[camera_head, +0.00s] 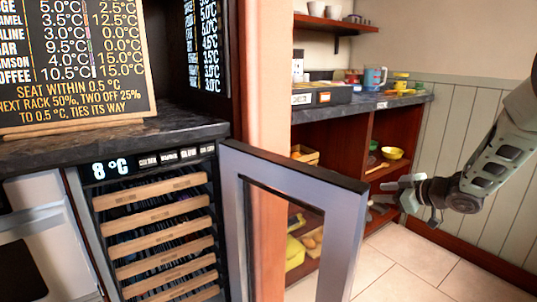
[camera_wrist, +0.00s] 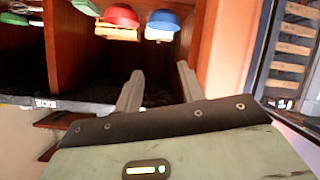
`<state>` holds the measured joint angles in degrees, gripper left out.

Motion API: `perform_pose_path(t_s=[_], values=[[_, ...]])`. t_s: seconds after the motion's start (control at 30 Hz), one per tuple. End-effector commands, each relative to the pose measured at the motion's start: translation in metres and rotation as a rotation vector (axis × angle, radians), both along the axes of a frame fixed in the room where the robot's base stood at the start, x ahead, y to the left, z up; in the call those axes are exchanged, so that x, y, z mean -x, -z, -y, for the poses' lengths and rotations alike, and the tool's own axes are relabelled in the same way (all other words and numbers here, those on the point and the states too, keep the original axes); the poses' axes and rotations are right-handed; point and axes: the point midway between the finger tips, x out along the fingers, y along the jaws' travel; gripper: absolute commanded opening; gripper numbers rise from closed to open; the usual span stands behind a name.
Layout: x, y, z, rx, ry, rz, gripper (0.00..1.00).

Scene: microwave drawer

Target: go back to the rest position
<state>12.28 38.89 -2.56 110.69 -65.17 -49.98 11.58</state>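My gripper (camera_head: 400,192) is at the right of the head view, in front of the lower shelves and to the right of the open cooler door (camera_head: 345,230). In the wrist view my gripper (camera_wrist: 160,72) shows two grey fingers spread apart with nothing between them. It is open and empty. Its arm reaches in from the right edge of the head view.
A cooler (camera_head: 160,230) with wooden racks reads 8 °C; its glass door stands open. A menu board (camera_head: 75,60) stands on the dark counter. Wooden shelves (camera_head: 385,130) hold a yellow bowl (camera_head: 392,153). Tiled floor (camera_head: 420,265) is clear at the lower right.

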Motion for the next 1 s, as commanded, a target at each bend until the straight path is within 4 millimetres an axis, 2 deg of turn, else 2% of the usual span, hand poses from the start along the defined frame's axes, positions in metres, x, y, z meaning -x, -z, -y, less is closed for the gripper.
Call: perform_pose_path(t_s=[0.03,0.07,0.17,0.27,0.3,0.37,0.4,0.5,0.57,0.6,0.63,0.7,0.8,1.0], values=[[0.009,-0.013,0.003,0.03,0.107,-0.037,0.39],[0.015,-0.017,0.007,0.047,0.173,-0.067,0.39],[0.052,-0.023,0.018,0.086,0.38,-0.198,0.39],[0.108,-0.022,0.024,0.104,0.556,-0.369,0.39],[0.135,-0.02,0.023,0.107,0.615,-0.445,0.39],[0.175,-0.016,0.019,0.102,0.686,-0.56,0.39],[0.2,-0.014,0.016,0.098,0.722,-0.632,0.39],[0.258,-0.008,0.003,0.079,0.785,-0.798,0.39],[0.291,-0.006,-0.006,0.066,0.809,-0.891,0.39],[0.311,-0.005,-0.012,0.055,0.821,-0.952,0.39],[0.319,-0.005,-0.025,0.067,0.796,-0.976,0.39],[0.327,-0.008,-0.063,0.131,0.685,-0.985,0.39],[0.349,-0.012,-0.105,0.209,0.562,-1.006,0.39],[0.403,-0.02,-0.167,0.365,0.34,-1.027,0.39]])
